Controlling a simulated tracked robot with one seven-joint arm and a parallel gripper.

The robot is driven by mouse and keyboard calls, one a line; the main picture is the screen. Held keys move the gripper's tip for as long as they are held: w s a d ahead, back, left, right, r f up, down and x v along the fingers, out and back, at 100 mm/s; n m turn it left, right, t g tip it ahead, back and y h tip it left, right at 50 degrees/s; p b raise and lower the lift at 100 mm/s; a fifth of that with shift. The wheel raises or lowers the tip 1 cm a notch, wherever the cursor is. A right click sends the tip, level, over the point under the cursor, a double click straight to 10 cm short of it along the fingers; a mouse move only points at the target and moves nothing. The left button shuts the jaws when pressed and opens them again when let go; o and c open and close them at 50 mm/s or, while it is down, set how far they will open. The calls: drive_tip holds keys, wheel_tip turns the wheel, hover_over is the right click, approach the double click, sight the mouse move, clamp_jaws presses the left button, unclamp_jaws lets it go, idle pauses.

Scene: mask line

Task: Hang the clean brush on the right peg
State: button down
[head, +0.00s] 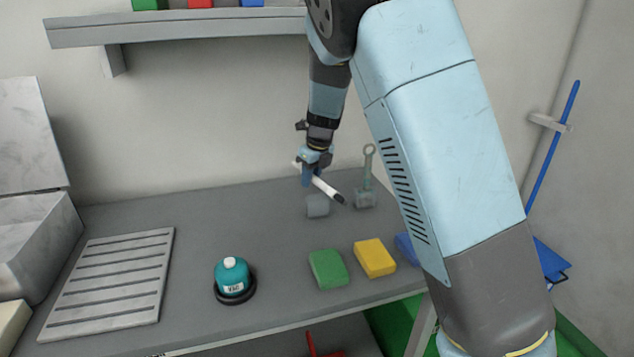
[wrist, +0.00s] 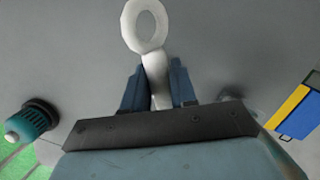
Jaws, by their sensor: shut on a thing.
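My gripper (head: 317,172) is above the back of the counter and shut on a white ring-ended tool (wrist: 155,75). In the wrist view, its shaft lies between my two fingers and its ring end is beyond them. In the head view, a white stick with a black tip (head: 329,189) slants down to the right at my fingers; I cannot tell how it joins the ring. A grey block (head: 317,206) shows just below. A grey ring-handled brush (head: 367,182) stands to the right of my gripper. I cannot make out any pegs; my arm hides part of the right side.
A teal bottle (head: 232,275) stands on a dark round base, front left of my gripper. A green block (head: 328,269), a yellow block (head: 375,258) and a partly hidden blue block (head: 407,248) lie along the front. A slatted rack (head: 110,280) lies left. A shelf (head: 180,28) is above.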

drive_tip(key=shift+f, duration=0.85)
drive_tip(key=shift+s+f, duration=0.1)
drive_tip(key=shift+f, duration=0.45)
